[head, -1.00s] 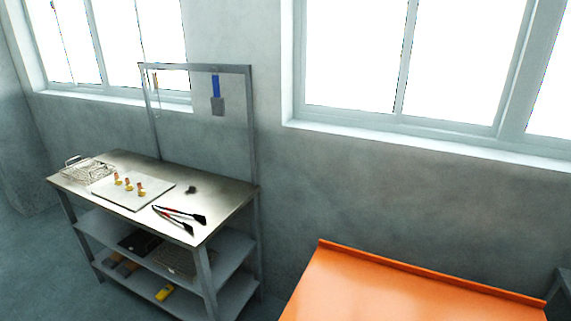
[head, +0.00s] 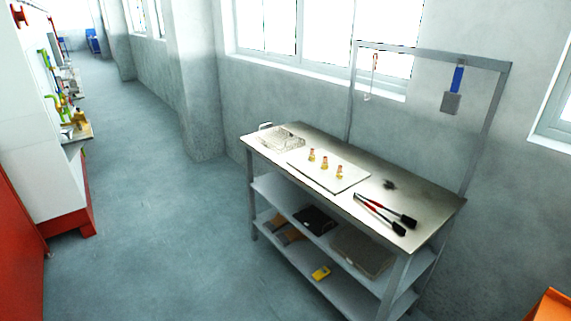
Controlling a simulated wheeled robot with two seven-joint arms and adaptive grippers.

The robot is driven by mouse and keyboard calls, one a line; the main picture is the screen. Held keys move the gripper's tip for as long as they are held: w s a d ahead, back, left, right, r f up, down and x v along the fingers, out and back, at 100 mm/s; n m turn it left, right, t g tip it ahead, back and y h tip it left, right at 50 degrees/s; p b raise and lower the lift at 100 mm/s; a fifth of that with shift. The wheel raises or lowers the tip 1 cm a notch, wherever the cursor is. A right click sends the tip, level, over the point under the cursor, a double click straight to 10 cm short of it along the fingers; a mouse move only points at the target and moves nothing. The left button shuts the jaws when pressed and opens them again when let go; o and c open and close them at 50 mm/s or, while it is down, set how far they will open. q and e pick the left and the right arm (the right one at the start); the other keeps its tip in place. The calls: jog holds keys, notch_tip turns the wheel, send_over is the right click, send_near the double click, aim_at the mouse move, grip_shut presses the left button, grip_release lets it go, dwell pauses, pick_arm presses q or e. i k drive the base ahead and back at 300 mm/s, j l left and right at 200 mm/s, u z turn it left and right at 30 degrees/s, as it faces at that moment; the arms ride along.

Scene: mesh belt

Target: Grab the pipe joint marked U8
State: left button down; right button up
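No pipe joint marked U8 can be made out in the head view. Three small yellow and red pieces (head: 325,163) stand on a white board (head: 346,183) on a metal workbench (head: 414,191). They are too small to tell what they are or whether they carry markings. Green and yellow items (head: 60,104) show on a counter at the far left, too distant to make out. Neither of my grippers is in view.
A red cabinet (head: 18,245) stands at the left edge. Open grey floor (head: 150,230) runs between it and the bench.

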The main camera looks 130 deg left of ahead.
aim_at(324, 166)
jog(key=u, duration=3.95)
jog(key=i+j, duration=0.15)
